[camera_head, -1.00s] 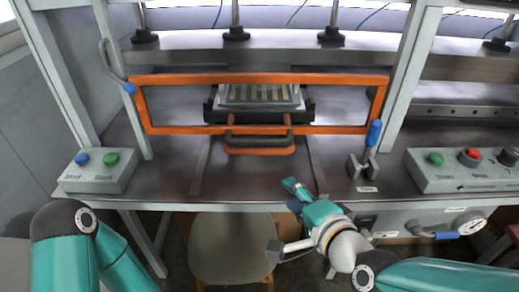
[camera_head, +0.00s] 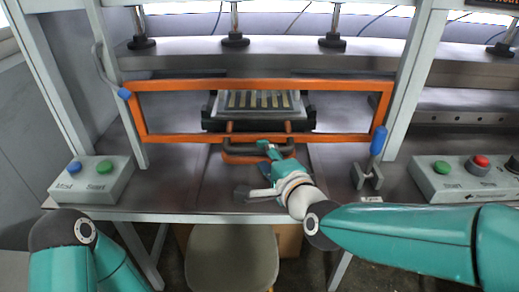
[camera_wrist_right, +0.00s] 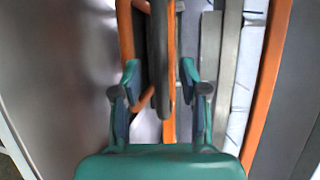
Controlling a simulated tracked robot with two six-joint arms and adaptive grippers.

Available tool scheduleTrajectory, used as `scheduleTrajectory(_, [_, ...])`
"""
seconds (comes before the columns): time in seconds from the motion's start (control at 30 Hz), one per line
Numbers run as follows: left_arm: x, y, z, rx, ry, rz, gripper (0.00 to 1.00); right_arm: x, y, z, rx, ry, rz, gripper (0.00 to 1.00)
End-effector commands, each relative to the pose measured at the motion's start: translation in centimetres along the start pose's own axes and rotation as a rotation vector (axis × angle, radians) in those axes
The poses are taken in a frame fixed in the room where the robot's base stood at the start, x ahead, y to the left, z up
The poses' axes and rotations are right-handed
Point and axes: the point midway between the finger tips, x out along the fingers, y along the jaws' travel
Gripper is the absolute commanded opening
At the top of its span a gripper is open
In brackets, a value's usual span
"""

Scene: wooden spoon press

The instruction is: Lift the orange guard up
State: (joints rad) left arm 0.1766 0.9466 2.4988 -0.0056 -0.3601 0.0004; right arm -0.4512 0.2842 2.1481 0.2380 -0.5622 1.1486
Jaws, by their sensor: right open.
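The orange guard (camera_head: 380,108) is a rectangular frame standing across the front of the press, its lower rail low near the table. A dark grip bar (camera_head: 238,140) sits at the middle of that rail, with an orange-and-dark loop (camera_head: 232,156) just below it. My right gripper (camera_head: 267,147) is in front of the grip bar. In the right wrist view its open fingers (camera_wrist_right: 160,95) stand on either side of the dark bar (camera_wrist_right: 158,45), with gaps left; the loop lies close by at left. My left gripper is out of view.
Behind the guard is a dark tray with a slotted plate (camera_head: 258,99). A blue-handled lever (camera_head: 378,142) stands right of the guard. Button boxes (camera_head: 92,180) (camera_head: 445,178) sit at both sides. A chair (camera_head: 233,255) stands below the table edge.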

Motion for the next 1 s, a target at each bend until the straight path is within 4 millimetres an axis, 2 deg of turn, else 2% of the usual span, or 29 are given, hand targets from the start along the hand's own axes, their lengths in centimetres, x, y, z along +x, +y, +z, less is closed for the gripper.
scheduleTrajectory(0.1, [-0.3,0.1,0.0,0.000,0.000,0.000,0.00,1.9,0.0,0.0,0.000,0.001,0.001,0.43])
scheduleTrajectory(0.23, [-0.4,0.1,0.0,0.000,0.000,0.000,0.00,3.0,0.0,-0.1,0.000,0.001,0.002,0.43])
scheduleTrajectory(0.6, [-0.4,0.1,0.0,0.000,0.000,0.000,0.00,3.5,0.0,-0.1,0.000,0.001,0.000,0.43])
scheduleTrajectory(0.67, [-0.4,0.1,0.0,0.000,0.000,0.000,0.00,3.5,0.0,-0.1,0.000,0.002,0.000,0.35])
scheduleTrajectory(0.87, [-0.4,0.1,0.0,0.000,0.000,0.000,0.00,3.5,0.1,-0.1,0.000,0.002,0.001,0.02])
scheduleTrajectory(1.0, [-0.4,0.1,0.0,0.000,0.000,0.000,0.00,3.5,0.1,-0.1,0.000,0.002,0.002,0.00])
